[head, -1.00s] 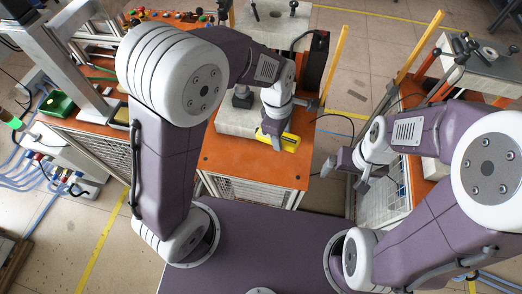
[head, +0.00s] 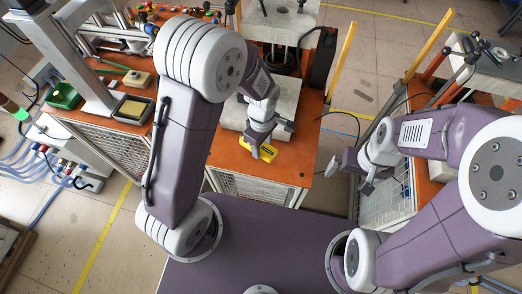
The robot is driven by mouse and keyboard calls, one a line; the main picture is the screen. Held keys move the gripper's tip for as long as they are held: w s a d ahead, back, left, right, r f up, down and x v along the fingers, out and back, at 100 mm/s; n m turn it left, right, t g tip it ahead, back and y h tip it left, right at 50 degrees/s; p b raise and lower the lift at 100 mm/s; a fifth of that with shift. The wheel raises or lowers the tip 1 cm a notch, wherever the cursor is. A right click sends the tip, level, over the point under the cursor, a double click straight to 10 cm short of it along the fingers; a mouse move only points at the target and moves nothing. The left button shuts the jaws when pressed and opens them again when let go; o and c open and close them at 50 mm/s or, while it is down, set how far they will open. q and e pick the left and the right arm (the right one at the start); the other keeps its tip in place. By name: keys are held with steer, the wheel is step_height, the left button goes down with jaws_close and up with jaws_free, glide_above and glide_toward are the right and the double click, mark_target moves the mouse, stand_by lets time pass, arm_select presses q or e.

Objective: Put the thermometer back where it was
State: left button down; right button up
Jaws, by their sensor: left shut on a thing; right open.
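The thermometer appears to be the small yellow device (head: 266,152) at my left gripper, low over the orange bench top (head: 285,172) in the middle of the head view. My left gripper (head: 258,142) points down and is shut on it, hiding part of it. I cannot tell whether the device touches the bench. My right gripper (head: 354,172) is open and empty. It hangs over the gap between the middle bench and the right bench.
A grey block (head: 232,115) lies on the bench behind my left gripper. A black-framed tray (head: 132,109) and a green box (head: 62,96) are on the left bench. A yellow post (head: 341,62) rises at the middle bench's right edge. The bench's front right is clear.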

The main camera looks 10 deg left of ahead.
mark_target(262, 147)
arm_select(q)
steer(key=shift+w+f, duration=0.1)
steer(key=shift+f, duration=1.95)
steer(key=shift+f, duration=0.1)
steer(key=c, duration=0.7)
jaws_free()
step_height(262, 147, up, 12)
steer(key=shift+r+p, duration=0.15)
steer(key=shift+p, duration=0.15)
steer(key=s+a+m, duration=0.2)
steer(key=a+m, duration=0.1)
steer(key=m, duration=0.1)
steer(key=s+a+m, duration=0.3)
steer(key=m, duration=0.1)
steer(key=s+a+f+m+t, duration=0.1)
steer(key=s+a+m, duration=0.1)
steer(key=m, duration=0.3)
steer(key=shift+s+a+f, duration=0.1)
steer(key=shift+s+a, duration=0.25)
steer(key=shift+a, duration=0.1)
